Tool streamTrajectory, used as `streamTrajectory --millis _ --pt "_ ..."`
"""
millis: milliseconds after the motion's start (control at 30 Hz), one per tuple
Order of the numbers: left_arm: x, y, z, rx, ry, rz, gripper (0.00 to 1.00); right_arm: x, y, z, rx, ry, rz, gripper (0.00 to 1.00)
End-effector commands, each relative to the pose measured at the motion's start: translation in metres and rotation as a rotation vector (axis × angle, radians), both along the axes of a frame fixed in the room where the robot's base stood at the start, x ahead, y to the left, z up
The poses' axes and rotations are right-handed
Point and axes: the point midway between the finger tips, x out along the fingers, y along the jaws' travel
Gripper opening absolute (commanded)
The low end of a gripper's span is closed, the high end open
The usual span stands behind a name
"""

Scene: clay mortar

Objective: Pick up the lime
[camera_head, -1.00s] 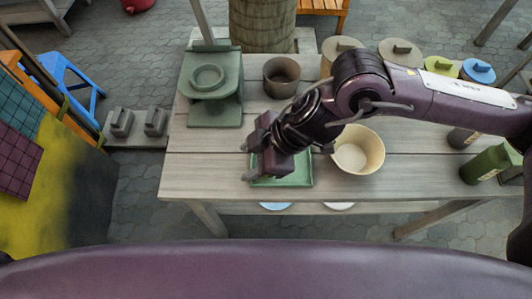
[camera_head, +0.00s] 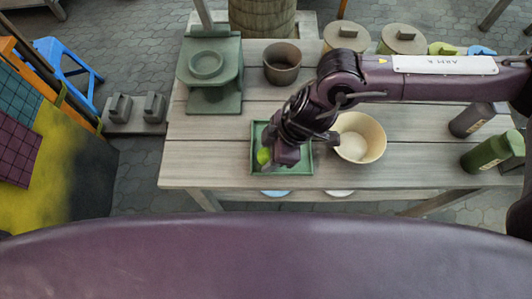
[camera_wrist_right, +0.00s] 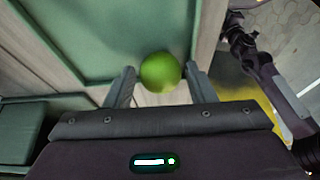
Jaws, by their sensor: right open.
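The green lime (camera_head: 263,156) shows at the left side of the shallow green square tray (camera_head: 307,168), partly beside my right gripper (camera_head: 272,155). In the right wrist view the round lime (camera_wrist_right: 160,72) sits between the two fingertips of my right gripper (camera_wrist_right: 161,78), with a narrow gap at each side. That gripper is open, and its arm hides much of the tray. The tray (camera_wrist_right: 95,45) also shows behind the lime there. A dark arm of mine passes at the right of the wrist view, but its hand is too unclear to read.
A cream bowl (camera_head: 374,145) stands close to the right of the tray. A brown pot (camera_head: 282,65) and a green stand (camera_head: 213,70) are behind it. The table (camera_head: 205,160) is bare left of the tray.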

Motion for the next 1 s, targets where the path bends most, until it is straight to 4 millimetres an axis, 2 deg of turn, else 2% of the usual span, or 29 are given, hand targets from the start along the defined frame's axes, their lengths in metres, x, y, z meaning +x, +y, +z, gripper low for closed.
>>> streamTrajectory --millis 167,433,767,867,1000 --pt "0.0 0.0 0.0 0.0 0.0 0.0 0.36 0.0 0.0 0.0 0.0 0.0 0.0 0.5" --pt "0.0 0.0 0.0 0.0 0.0 0.0 0.36 0.0 0.0 0.0 0.0 0.0 0.0 0.16" --pt "0.0 0.0 0.0 0.0 0.0 -0.001 0.36 0.0 0.0 0.004 0.001 0.0 0.0 0.16" --pt "0.0 0.0 0.001 0.0 0.0 -0.001 0.36 0.0 0.0 0.012 0.002 0.0 0.001 0.16" --pt "0.0 0.0 0.003 0.0 0.0 -0.001 0.36 0.001 0.0 0.034 0.002 -0.003 0.0 0.16"
